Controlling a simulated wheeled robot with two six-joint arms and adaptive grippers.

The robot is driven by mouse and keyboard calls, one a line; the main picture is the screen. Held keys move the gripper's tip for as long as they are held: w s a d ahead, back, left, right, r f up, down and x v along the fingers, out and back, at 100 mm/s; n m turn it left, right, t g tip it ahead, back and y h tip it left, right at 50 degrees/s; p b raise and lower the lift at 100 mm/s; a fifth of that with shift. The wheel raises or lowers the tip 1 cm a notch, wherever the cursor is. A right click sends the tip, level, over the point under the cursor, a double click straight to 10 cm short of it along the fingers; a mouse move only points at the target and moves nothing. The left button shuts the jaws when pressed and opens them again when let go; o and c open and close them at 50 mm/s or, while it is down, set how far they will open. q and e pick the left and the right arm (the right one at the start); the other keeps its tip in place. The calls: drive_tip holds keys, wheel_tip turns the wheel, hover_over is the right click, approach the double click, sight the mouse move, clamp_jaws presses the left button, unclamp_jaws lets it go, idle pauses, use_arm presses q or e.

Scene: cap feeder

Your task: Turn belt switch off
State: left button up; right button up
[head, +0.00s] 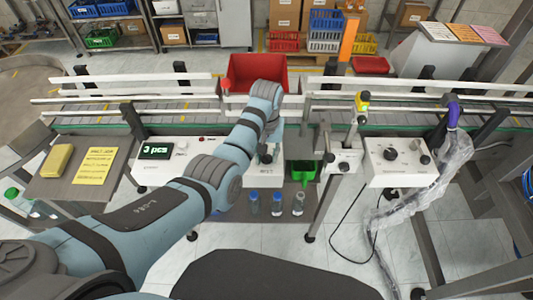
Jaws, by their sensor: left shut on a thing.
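My left arm reaches in from the lower left to the white control panel (160,172) in front of the conveyor. My left gripper (267,156) points down at the panel's right end and is shut on the belt switch there. The gripper hides most of the switch, so its setting cannot be told. A small label, too small to read surely, shows just below the gripper. The panel's left part carries a display (155,150) reading "3 pcs". My right gripper is not in view.
The conveyor (190,116) runs across behind the panel, with a red bin (257,72) beyond it. A green container (301,171) stands right of the gripper. Several small bottles (276,203) stand below. A second white box (398,172) with a knob is at right.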

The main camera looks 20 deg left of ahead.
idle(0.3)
use_arm(q)
drive_tip(key=o, duration=1.2)
drive_tip(key=shift+w+f, duration=0.1)
drive_tip(key=shift+c, duration=0.2)
wheel_tip(320, 180, up, 8)
drive_tip(key=shift+f, duration=0.2)
drive_tip(key=shift+f, duration=0.1)
